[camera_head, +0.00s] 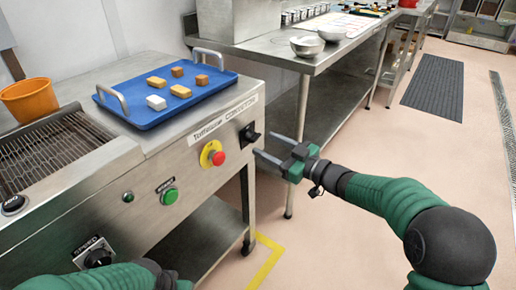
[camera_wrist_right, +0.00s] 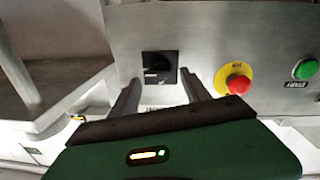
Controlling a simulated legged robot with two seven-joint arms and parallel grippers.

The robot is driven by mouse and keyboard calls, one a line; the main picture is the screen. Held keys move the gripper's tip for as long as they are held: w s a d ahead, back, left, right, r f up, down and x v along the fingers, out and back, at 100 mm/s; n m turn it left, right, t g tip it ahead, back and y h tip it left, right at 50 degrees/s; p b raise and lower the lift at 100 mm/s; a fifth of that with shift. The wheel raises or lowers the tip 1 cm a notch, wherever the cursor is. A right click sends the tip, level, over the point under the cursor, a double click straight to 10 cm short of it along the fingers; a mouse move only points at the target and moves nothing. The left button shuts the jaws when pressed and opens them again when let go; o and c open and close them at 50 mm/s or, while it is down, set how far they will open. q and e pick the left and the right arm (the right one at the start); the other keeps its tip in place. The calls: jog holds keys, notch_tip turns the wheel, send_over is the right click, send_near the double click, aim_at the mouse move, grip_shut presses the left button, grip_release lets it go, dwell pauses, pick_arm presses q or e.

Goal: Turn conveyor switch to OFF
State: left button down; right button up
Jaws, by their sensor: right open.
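In the right wrist view the switch (camera_wrist_right: 160,68) lies ahead, between and beyond the fingertips. I cannot read its setting. My right gripper (camera_head: 268,146) is open and empty, just right of the switch and apart from it. Its two fingers (camera_wrist_right: 160,95) point at the panel in the wrist view. Part of my left arm shows at the bottom left, but its gripper fingers cannot be made out.
A red emergency button (camera_head: 218,158) on a yellow plate and a green start button (camera_head: 169,196) are left of the switch. A speed knob (camera_head: 97,257) is lower left. A blue tray (camera_head: 150,116) with several blocks lies on top. A steel table (camera_head: 300,62) stands behind.

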aim_at(257, 140)
jog(key=b+x, duration=0.1)
jog(key=x, duration=0.3)
jog(key=shift+w+a, duration=0.1)
pick_arm(q)
jog(key=shift+x, duration=0.8)
pick_arm(e)
jog(key=shift+f, duration=0.1)
jog(key=c, duration=1.2)
